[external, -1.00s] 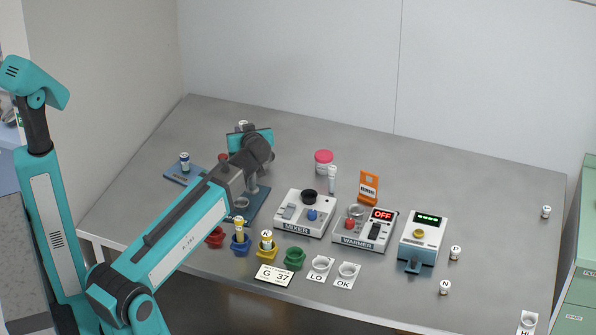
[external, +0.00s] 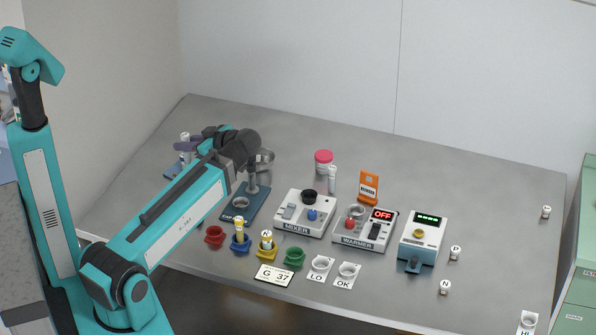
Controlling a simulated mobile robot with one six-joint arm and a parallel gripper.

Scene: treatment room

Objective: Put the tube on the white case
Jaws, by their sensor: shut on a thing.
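My gripper (external: 190,146) is at the back left, over the blue pad (external: 173,170), with its fingers partly hidden by my wrist. It is shut on a tube (external: 185,137), whose pale top shows at the fingertips. The tube's lower part is hard to make out against the fingers and pad. Two white-cased devices stand near the middle: the one marked MIXER (external: 291,225) and the one marked WARMER (external: 352,239), which shows OFF. I cannot tell which is the white case. Both are to the right of my gripper and apart from it.
A blue stand (external: 236,214) is right of my forearm. Red, blue, yellow and green holders (external: 294,257) line the front, two with tubes. A pink-lidded jar (external: 324,158), an orange sign (external: 368,186) and a white-and-blue device (external: 423,237) stand behind or right.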

